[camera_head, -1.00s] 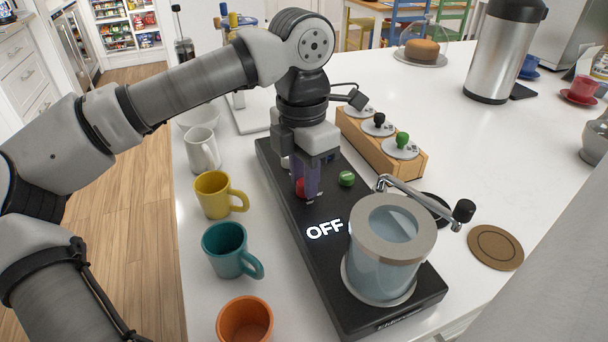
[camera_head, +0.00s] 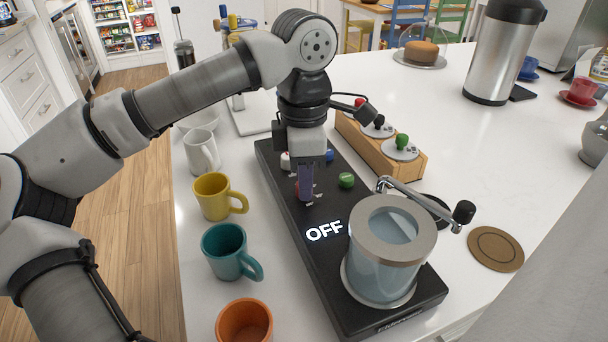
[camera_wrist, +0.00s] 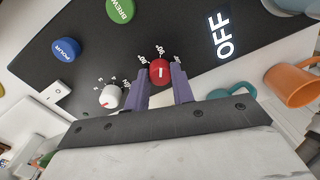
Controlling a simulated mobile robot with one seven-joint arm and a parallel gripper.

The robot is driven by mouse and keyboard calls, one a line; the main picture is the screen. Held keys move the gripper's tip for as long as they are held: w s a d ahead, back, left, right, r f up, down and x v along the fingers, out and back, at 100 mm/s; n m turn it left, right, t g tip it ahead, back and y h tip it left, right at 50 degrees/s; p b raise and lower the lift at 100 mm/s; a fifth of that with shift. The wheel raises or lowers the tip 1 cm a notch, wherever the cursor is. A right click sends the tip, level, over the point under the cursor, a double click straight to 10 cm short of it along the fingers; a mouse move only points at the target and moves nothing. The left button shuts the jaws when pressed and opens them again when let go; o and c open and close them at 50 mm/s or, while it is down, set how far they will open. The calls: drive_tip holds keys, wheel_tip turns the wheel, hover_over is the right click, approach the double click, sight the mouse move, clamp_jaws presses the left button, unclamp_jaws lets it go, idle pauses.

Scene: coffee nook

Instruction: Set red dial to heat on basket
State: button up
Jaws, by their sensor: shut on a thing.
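The red dial (camera_wrist: 160,71) sits on the black machine base (camera_head: 325,262), with small labels around it and a white pointer mark on its face. My gripper (camera_wrist: 162,85) is shut on the dial, with one purple finger at each side of it. In the head view the gripper (camera_head: 305,190) points down at the base, and its fingers hide most of the dial. The display (camera_head: 324,232) on the base reads OFF. I cannot make out a basket label.
A white dial (camera_wrist: 110,97), a blue POUR button (camera_wrist: 67,50) and a green BREW button (camera_wrist: 121,9) are close by. A glass vessel with a crank (camera_head: 388,250) stands at the base's front. Mugs, including a teal one (camera_head: 226,252), line the left.

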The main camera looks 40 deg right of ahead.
drive_tip(key=shift+r, duration=0.1)
drive_tip(key=o, duration=1)
wheel_tip(320, 180, up, 14)
drive_tip(key=shift+w, duration=0.2)
drive_tip(key=shift+d, duration=0.1)
